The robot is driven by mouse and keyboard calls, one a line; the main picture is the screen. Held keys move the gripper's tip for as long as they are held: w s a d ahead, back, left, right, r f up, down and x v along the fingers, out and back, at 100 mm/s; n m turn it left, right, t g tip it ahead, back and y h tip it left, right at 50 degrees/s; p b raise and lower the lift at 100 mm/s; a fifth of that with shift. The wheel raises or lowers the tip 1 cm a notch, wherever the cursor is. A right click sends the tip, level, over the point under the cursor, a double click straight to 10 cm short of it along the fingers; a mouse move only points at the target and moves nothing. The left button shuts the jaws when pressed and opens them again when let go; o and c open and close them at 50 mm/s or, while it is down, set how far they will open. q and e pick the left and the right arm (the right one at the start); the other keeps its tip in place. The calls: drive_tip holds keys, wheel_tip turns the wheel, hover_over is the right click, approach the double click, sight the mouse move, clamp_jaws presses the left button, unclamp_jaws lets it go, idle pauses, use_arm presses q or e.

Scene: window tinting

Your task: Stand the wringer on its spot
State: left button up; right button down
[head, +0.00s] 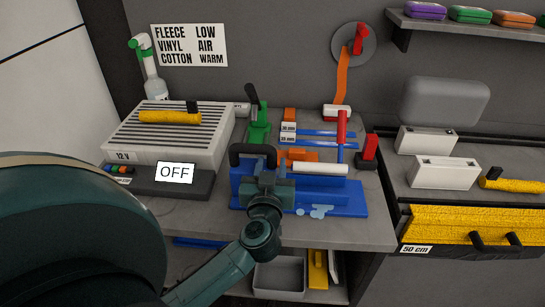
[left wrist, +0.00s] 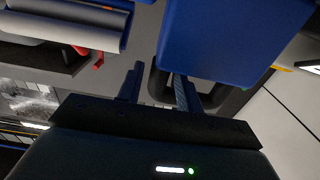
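The wringer (head: 248,187) is a blue block with a white roller, a red crank (head: 342,127) and a black loop handle (head: 252,149). It stands upright on the bench, over a flat blue slab (head: 345,207) with pale water patches. My left gripper (head: 270,180) is in front of the wringer, just below its handle. In the left wrist view, its two fingers (left wrist: 158,88) are apart, with the dark loop handle (left wrist: 216,101) at their tips under the blue block (left wrist: 215,40). Whether they touch the handle is unclear. My right gripper is out of view.
A grey vented box (head: 165,150) with a yellow roll and an OFF display (head: 174,173) stands left. A green-handled tool (head: 259,125) and a red-black block (head: 369,150) stand behind and right. A grey bin (head: 279,278) sits on the lower shelf.

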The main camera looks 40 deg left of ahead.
use_arm(q)
drive_tip(key=v, duration=0.7)
drive_tip(key=s+d+f+m+t+h, duration=0.1)
drive_tip(key=d+m+t+h, duration=0.1)
drive_tip(key=d+m+h, duration=0.3)
drive_tip(key=s+d+f+m+t+h, duration=0.1)
drive_tip(key=d+f+m+t+h, duration=0.15)
drive_tip(key=d+h, duration=0.45)
drive_tip(key=s+d+f+g, duration=0.1)
drive_tip(key=s+f+g, duration=0.3)
drive_tip(key=f, duration=0.4)
drive_tip(key=s+d+f+m+g, duration=0.1)
drive_tip(key=s+f+g, duration=0.2)
drive_tip(key=f, duration=0.6)
drive_tip(key=shift+s+g, duration=0.4)
drive_tip(key=shift+g, duration=0.85)
drive_tip(key=shift+m, duration=0.25)
